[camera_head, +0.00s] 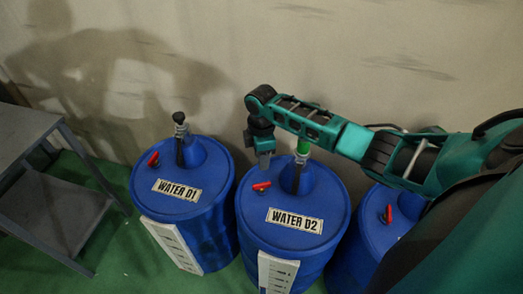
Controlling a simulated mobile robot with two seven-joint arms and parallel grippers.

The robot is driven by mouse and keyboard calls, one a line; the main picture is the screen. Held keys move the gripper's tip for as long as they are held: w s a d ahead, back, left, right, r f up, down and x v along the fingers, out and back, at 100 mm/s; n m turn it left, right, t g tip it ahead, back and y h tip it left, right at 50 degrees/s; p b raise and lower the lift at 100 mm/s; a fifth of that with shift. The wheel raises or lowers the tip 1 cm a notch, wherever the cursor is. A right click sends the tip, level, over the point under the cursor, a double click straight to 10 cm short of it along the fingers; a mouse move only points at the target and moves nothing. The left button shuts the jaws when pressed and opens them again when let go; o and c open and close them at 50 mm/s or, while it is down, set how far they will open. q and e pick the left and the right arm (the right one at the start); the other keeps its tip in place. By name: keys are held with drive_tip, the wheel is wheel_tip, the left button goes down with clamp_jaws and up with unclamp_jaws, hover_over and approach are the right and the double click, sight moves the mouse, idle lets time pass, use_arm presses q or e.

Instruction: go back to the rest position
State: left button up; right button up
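My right arm comes in from the right and reaches over the blue barrel labelled "WATER D2" (290,240). My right gripper (264,160) points down above the back left part of that barrel's lid, near its red handle (262,186). Its fingers show as one narrow grey shape, so I cannot tell whether they are apart. I see nothing held in it. A fitting with a green part (303,148) stands on this lid just right of the gripper, partly behind my arm. My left gripper is not in view.
The barrel labelled "WATER D1" (170,210) stands to the left, with a black-topped fitting (180,122). A third blue barrel (372,232) is partly hidden by my arm. A grey shelf table (28,135) is at far left. The wall (220,50) is close behind the barrels.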

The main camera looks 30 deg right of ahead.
drive_tip(key=shift+r, duration=0.4)
drive_tip(key=s+a+f+m+t+y, duration=0.3)
drive_tip(key=s+a+f+m+t, duration=0.4)
drive_tip(key=s+a, duration=0.55)
drive_tip(key=s+r+m+t+h, duration=0.1)
drive_tip(key=s+r+m+t, duration=0.2)
drive_tip(key=s+r+m, duration=0.1)
drive_tip(key=shift+s+r+t, duration=0.25)
drive_tip(key=shift+s+t, duration=0.15)
drive_tip(key=shift+s, duration=0.1)
drive_tip(key=shift+d, duration=0.1)
